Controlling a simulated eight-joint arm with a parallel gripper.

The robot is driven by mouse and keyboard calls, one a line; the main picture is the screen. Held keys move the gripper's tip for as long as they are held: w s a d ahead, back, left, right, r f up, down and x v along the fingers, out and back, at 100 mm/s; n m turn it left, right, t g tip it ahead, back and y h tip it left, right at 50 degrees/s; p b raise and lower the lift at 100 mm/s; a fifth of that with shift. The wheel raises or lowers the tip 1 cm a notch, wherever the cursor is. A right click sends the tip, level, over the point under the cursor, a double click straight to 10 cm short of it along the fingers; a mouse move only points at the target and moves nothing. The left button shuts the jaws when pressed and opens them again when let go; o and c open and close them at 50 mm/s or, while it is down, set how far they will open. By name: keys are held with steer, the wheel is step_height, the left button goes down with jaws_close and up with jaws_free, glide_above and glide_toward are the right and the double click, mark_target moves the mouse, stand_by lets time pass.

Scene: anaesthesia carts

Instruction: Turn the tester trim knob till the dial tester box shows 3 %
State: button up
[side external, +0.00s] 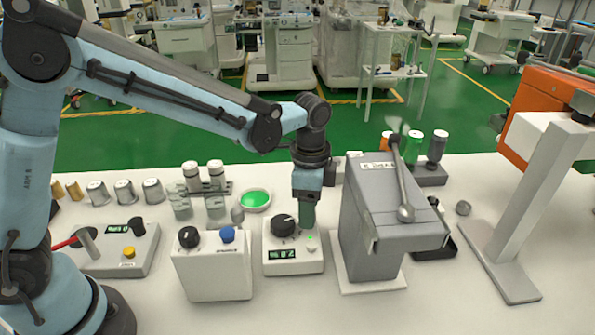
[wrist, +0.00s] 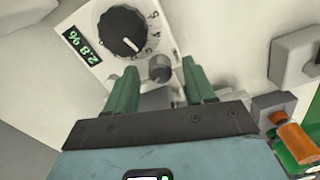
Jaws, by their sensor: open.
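The dial tester box (side external: 293,262) is a white box on the table below my gripper. It carries a large black dial (side external: 284,225) and a green-lit display (side external: 282,254). In the wrist view the display (wrist: 83,46) appears to read 2.8 %, and the large dial (wrist: 122,30) has a numbered scale. A small dark grey trim knob (wrist: 160,68) stands beside the dial. My gripper (wrist: 159,71) is open, with its green fingers on either side of the small knob and gaps visible. In the side view my gripper (side external: 307,222) points down over the box's right part.
A two-knob white box (side external: 212,268) stands close on the left, and a tall grey unit with a lever (side external: 385,215) close on the right. Some table in front is clear.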

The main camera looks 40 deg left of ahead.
jaws_close()
steer(key=shift+n, duration=2.3)
jaws_free()
step_height(320, 180, up, 12)
